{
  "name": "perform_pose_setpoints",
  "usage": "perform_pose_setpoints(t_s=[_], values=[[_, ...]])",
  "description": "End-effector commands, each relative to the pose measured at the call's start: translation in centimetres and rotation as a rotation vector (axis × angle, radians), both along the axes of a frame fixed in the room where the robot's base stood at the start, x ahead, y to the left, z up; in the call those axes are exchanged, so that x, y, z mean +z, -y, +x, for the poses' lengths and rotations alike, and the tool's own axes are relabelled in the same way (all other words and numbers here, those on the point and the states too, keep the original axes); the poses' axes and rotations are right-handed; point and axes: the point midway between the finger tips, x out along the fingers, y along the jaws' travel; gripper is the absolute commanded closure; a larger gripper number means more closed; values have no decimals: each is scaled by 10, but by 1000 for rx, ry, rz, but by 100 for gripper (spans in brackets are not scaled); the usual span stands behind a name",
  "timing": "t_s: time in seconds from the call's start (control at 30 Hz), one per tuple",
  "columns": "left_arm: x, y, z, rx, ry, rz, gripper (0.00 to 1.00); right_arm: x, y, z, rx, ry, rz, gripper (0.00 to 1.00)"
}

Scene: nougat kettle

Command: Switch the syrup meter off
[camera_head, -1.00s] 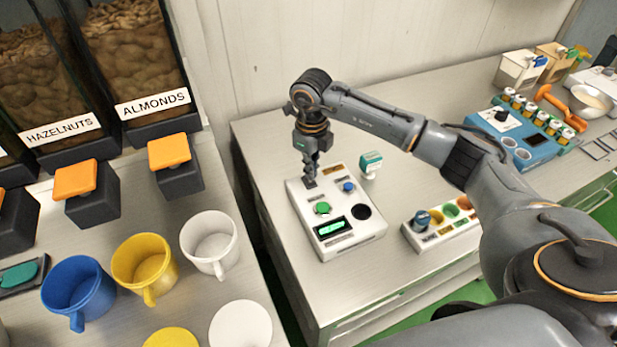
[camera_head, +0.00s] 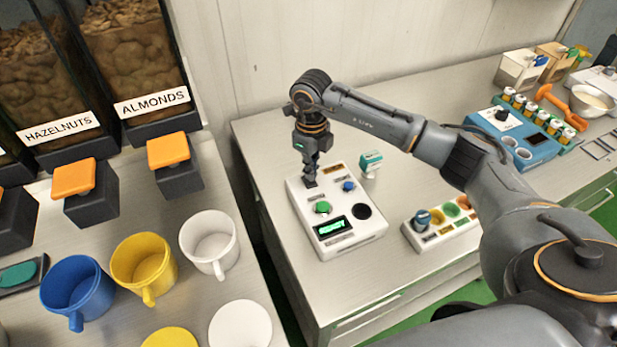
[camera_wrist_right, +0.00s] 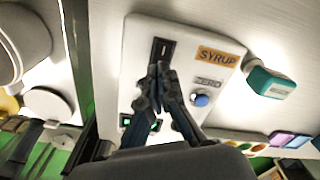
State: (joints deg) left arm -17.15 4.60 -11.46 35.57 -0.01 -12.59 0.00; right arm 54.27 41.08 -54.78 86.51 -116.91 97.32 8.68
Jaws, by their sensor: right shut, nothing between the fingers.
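The syrup meter (camera_head: 360,237) is a white box on the right-hand counter. It has a green button, a blue button, a dark round spot and a display (camera_head: 331,226) lit with green characters. In the right wrist view, its orange SYRUP label (camera_wrist_right: 218,57) and a black switch (camera_wrist_right: 161,48) show at its top end. My right gripper (camera_head: 311,178) points down over the switch end of the meter. In the wrist view its closed, empty fingertips (camera_wrist_right: 158,76) are right by the switch's lower end. I cannot tell whether they touch it. My left gripper is out of view.
A small teal-topped block (camera_head: 371,163) stands just right of the meter. A panel with coloured spots (camera_head: 437,225) lies further right, under my forearm. Mugs, including a yellow one (camera_head: 144,266), and nut dispensers stand left, across a gap between counters.

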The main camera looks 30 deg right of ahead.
Motion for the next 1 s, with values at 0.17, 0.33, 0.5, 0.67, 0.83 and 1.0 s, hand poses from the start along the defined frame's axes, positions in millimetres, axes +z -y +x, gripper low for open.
perform_pose_setpoints(t_s=[0.17, 0.33, 0.5, 0.67, 0.83, 1.0], values=[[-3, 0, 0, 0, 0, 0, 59, -4, 0, 0, 0, 0, 0, 100], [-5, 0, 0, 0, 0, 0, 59, -6, 0, 0, 0, 0, 0, 100], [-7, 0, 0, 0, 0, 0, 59, -9, 0, 0, 0, 0, 0, 100], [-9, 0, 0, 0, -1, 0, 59, -11, 0, 0, 0, 0, 0, 100], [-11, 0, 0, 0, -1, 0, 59, -14, 0, 0, -1, 0, 0, 100], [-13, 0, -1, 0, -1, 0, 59, -16, 0, 0, -1, -1, 0, 100]])
